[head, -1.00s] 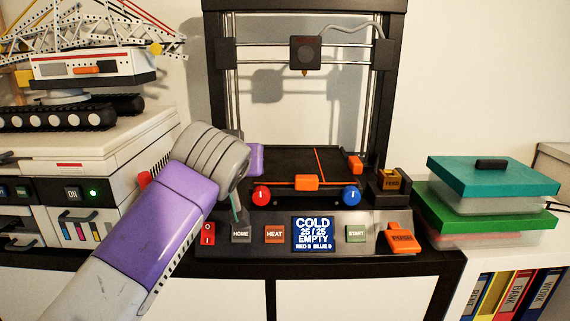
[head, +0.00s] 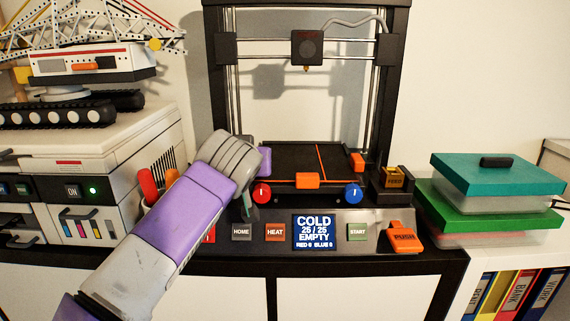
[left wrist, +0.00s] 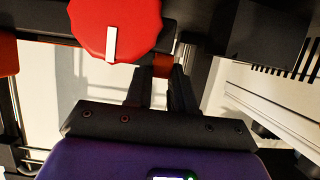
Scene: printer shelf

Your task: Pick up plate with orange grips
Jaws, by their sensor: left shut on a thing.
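The black build plate (head: 285,160) lies on the printer bed, with an orange grip at its front (head: 307,180) and another at its right (head: 357,161). Its left edge is hidden behind my left gripper (head: 250,207). In the left wrist view, the two dark fingers of my left gripper (left wrist: 161,82) are closed around a small orange piece (left wrist: 163,65), which looks like the plate's left grip. The plate looks level and on the bed; I cannot tell any gap under it. My right gripper is out of view.
A red knob (head: 262,193) sits close by my left gripper and a blue knob (head: 353,193) further right. The printer's control panel (head: 377,231) is in front. The print head (head: 307,48) hangs above. A white machine (head: 90,150) stands left, lidded boxes (head: 495,176) right.

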